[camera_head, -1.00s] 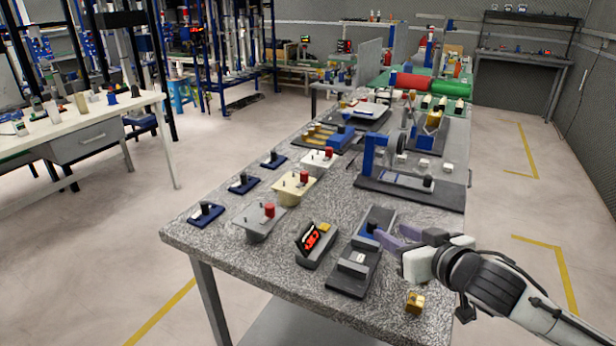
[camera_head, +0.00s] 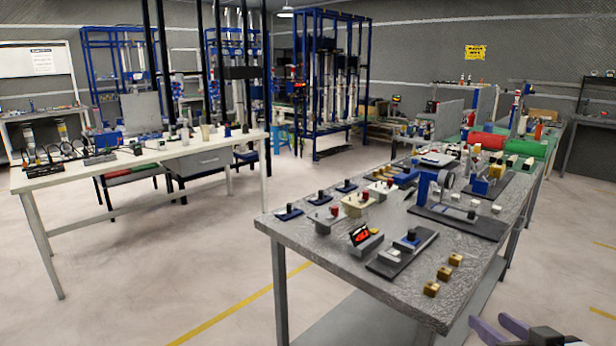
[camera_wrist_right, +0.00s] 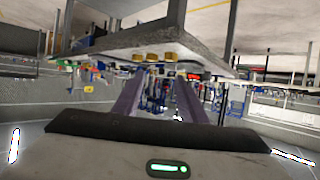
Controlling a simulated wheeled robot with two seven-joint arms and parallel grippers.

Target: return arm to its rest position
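My right gripper (camera_head: 500,329) shows at the bottom right edge of the head view, in front of and below the near corner of the grey speckled table (camera_head: 345,258). Its two purple fingers are spread apart with nothing between them. In the right wrist view the fingers (camera_wrist_right: 157,98) also stand apart and empty, with the table's edge (camera_wrist_right: 150,42) beyond them. Most of my right arm is outside the head view. My left gripper is not in view.
Small brass blocks (camera_head: 443,273) sit near the table's right edge. A black-and-red meter (camera_head: 361,237) and a dark fixture (camera_head: 403,250) stand close by. A white table (camera_head: 110,174) is at left. The floor between the tables is clear.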

